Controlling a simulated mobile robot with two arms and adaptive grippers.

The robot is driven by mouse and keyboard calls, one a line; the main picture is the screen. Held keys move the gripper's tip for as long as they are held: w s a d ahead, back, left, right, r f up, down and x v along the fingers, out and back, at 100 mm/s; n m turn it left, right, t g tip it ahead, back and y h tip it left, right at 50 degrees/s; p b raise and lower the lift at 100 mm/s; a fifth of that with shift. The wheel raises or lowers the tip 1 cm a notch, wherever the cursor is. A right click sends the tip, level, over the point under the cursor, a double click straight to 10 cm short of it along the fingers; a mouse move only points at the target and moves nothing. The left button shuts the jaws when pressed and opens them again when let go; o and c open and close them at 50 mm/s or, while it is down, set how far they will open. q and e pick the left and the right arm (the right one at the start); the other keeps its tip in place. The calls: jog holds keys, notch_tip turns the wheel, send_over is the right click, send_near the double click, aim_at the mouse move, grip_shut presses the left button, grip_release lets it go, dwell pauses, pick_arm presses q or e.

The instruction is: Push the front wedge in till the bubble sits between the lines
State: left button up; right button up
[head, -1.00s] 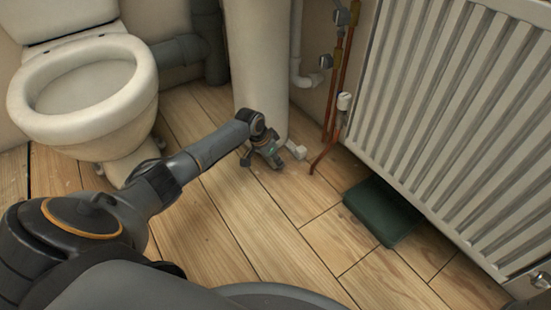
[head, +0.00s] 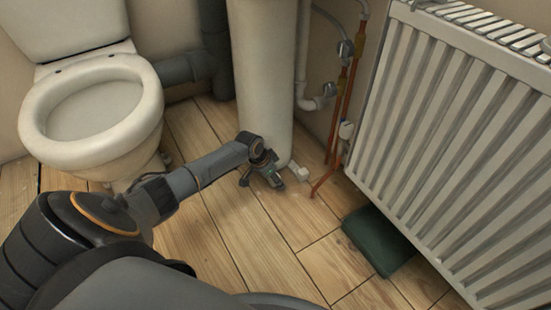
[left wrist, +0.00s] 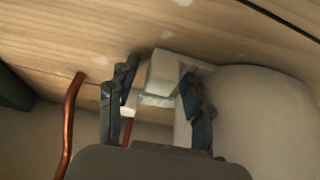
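A white column (head: 262,75) stands on the floor with a small pale block (head: 297,171), apparently the front wedge, at its foot. My left gripper (head: 274,182) is low by the floor, just left of this block. In the left wrist view, the two dark fingers (left wrist: 160,76) are apart, and the pale block (left wrist: 163,71) shows between and just beyond their tips. A gap shows on the left finger's side; contact on the right side is unclear. The column also fills the right of that view (left wrist: 255,110). No bubble or level lines can be seen. My right gripper is out of view.
Copper pipes (head: 332,158) rise right of the column. A radiator (head: 455,150) stands at the right, with a dark green object (head: 378,240) on the floor beside it. A toilet (head: 92,115) is at the left. Wooden floor (head: 270,245) is clear in front.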

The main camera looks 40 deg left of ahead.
pick_arm(q)
jog(key=shift+s+a+r, duration=0.1)
jog(key=shift+s+r, duration=0.05)
jog(key=shift+r, duration=0.1)
jog(key=v, duration=1.1)
jog(key=shift+r, duration=0.25)
